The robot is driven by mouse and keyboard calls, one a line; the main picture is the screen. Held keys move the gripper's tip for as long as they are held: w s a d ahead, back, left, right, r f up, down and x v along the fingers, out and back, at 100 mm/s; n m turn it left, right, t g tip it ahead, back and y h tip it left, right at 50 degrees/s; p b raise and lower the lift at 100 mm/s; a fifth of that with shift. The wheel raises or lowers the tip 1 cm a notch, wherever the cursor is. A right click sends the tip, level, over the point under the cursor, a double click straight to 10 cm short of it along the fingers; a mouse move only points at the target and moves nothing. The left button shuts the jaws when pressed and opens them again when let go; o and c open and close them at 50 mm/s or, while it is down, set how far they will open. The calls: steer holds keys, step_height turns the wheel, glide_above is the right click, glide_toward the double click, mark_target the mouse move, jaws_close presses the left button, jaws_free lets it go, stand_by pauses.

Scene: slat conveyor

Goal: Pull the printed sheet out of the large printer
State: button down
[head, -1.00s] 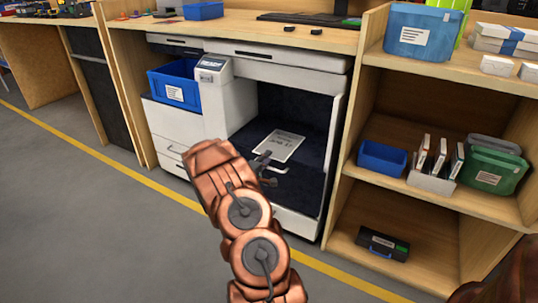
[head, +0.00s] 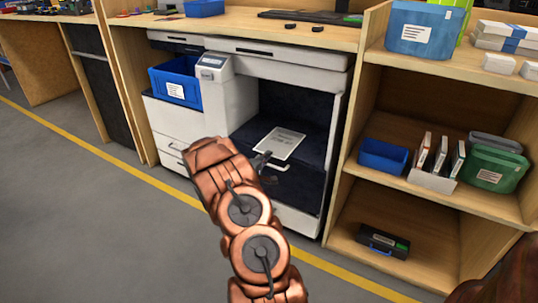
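The large printer (head: 230,104) is a white machine under the wooden counter, with a dark open bay on its right. The printed sheet (head: 280,143) is white with dark print and lies in that bay, its near edge toward me. My copper arm reaches up to the bay from the bottom of the view. My gripper (head: 268,165) is at the sheet's near edge, partly hidden behind my wrist. Its dark fingers are small, and I cannot tell whether they are apart or closed on the paper.
A blue bin (head: 176,82) sits on the printer's left part. A wooden shelf unit (head: 348,196) stands close on the right, holding bins and boxes. The grey floor (head: 90,215) in front is clear, crossed by a yellow line.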

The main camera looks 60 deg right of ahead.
steer(key=a+p, duration=0.5)
steer(key=a, duration=1)
steer(key=shift+s+a+p, duration=0.35)
steer(key=shift+a+p, duration=0.05)
stand_by(0.8)
